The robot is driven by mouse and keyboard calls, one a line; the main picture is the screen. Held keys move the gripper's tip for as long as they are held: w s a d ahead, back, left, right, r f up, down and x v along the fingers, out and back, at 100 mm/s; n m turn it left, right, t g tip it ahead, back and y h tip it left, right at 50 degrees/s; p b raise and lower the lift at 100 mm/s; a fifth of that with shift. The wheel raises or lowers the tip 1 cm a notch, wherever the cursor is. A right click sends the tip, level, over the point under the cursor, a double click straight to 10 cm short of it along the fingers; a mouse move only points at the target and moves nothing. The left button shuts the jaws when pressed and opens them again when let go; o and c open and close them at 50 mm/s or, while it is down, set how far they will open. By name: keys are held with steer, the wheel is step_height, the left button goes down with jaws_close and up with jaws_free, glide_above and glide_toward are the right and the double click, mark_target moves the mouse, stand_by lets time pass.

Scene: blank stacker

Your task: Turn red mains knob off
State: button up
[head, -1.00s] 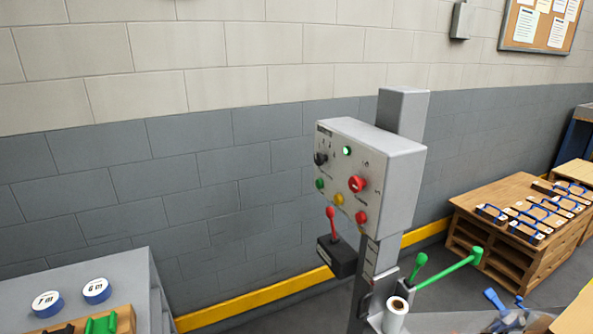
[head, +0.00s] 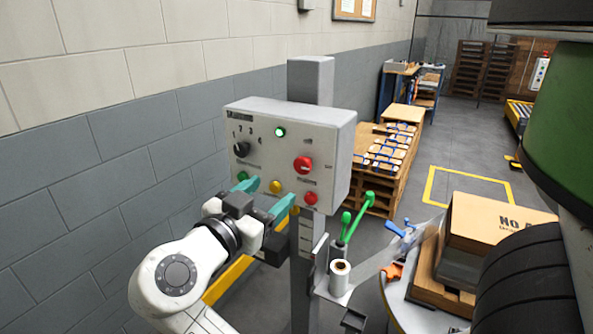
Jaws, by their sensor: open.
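The red mains knob (head: 303,164) is a large round red knob on the right half of the front of the grey control box (head: 265,143). The box is mounted on a grey post. My gripper (head: 267,196) is open, with two teal fingers spread apart, in front of the lower edge of the panel. It is below and to the left of the red knob and appears empty. A yellow button (head: 275,187) shows between the fingers. I cannot tell whether the fingertips touch the panel. The red lever seen earlier below the box is hidden.
The panel also bears a black selector (head: 241,149), a lit green lamp (head: 280,132), a green button (head: 242,176) and a smaller red button (head: 310,198). Green levers (head: 352,220) and a white roll (head: 340,276) are below right. A cardboard box (head: 492,238) stands at right.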

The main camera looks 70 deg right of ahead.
mark_target(301, 166)
steer(key=p+x, duration=0.1)
steer(key=x, duration=0.4)
steer(key=p+x, duration=0.1)
steer(key=x, duration=0.4)
steer(key=shift+s+d+r, duration=0.2)
steer(key=shift+s+d, duration=0.05)
steer(key=shift+d, duration=0.15)
steer(key=shift+c, duration=0.3)
steer(key=c, duration=1)
